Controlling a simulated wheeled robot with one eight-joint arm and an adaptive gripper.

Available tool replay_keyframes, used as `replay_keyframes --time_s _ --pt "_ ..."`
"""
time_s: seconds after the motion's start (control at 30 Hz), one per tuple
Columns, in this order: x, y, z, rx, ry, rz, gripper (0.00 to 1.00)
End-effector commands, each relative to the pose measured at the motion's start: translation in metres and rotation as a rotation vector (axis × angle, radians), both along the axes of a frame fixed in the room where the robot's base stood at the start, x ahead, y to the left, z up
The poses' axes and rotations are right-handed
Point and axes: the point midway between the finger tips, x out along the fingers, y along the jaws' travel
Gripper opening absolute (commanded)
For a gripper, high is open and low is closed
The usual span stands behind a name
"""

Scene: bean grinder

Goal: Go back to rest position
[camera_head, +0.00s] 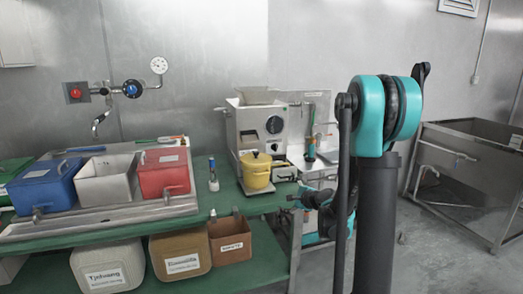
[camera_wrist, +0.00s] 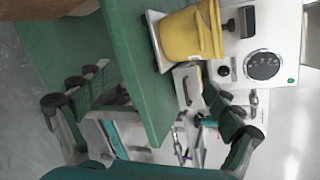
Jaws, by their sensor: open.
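My gripper (camera_head: 308,200) is beside the right edge of the green table (camera_head: 232,206) in the head view, partly hidden by my arm. In the wrist view my gripper (camera_wrist: 152,86) has its two dark fingers spread wide apart, with nothing between the tips. The yellow pot (camera_head: 256,172) stands upright in front of the white grinder (camera_head: 262,125), left of my gripper and apart from it. In the wrist view the yellow pot (camera_wrist: 186,36) and the grinder (camera_wrist: 265,50) appear turned sideways, beyond the fingers.
Blue (camera_head: 45,187), grey (camera_head: 105,179) and red (camera_head: 164,172) containers stand on a metal tray at the left. Bins sit on the lower shelf. A small bottle (camera_head: 213,181) stands near the pot. A metal sink (camera_head: 465,175) is at the right, with open floor before it.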

Motion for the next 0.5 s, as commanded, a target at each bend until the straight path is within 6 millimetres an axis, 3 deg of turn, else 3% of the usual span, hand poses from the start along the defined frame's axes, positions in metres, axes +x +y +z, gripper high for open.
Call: replay_keyframes --time_s 0.03,0.27,0.5 --pt "-0.019 0.003 0.001 -0.094 -0.007 0.046 0.92" --pt "-0.102 0.004 -0.013 -0.532 -0.031 0.286 0.92" --pt "-0.194 -0.018 -0.038 -0.954 -0.026 0.571 0.92"
